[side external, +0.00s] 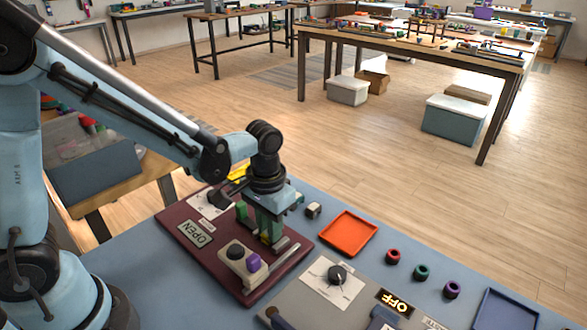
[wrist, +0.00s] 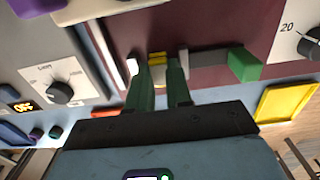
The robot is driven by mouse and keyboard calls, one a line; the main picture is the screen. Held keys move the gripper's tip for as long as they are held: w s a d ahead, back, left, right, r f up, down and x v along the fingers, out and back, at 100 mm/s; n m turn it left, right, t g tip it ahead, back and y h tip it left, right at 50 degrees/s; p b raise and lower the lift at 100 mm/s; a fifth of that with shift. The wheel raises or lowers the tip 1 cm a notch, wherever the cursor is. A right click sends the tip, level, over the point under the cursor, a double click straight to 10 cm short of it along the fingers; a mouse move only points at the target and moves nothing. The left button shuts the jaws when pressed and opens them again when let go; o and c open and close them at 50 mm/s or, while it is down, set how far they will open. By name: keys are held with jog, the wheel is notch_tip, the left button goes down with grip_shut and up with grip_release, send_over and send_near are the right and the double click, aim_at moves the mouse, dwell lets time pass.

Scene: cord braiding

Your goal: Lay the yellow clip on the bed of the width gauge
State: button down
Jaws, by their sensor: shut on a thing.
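The width gauge is a maroon board (side external: 188,240) with an OPEN display, a dial and a green block; the board also shows in the wrist view (wrist: 225,25). My gripper (side external: 268,238) is low over its middle, fingers pointing down. In the wrist view, my gripper (wrist: 161,75) is shut on the yellow clip (wrist: 157,60), which shows between the fingertips. The grey bed strip (wrist: 207,62) runs from near the fingertips to the green block (wrist: 245,65). The fingers hide part of the clip, and I cannot tell whether it touches the bed.
A block with a black knob and purple button (side external: 254,261) and a silver bar (side external: 285,258) stand close to my gripper. A yellow tray (wrist: 287,105) is beyond the board.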

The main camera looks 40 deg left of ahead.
jog(key=shift+f, duration=0.2)
jog(key=c, duration=1)
grip_release()
jog(key=shift+o, duration=0.2)
notch_tip(320, 180, up, 11)
jog(key=s+a+t, duration=0.5)
jog(key=a+t, duration=0.2)
jog(key=shift+s+r, duration=0.3)
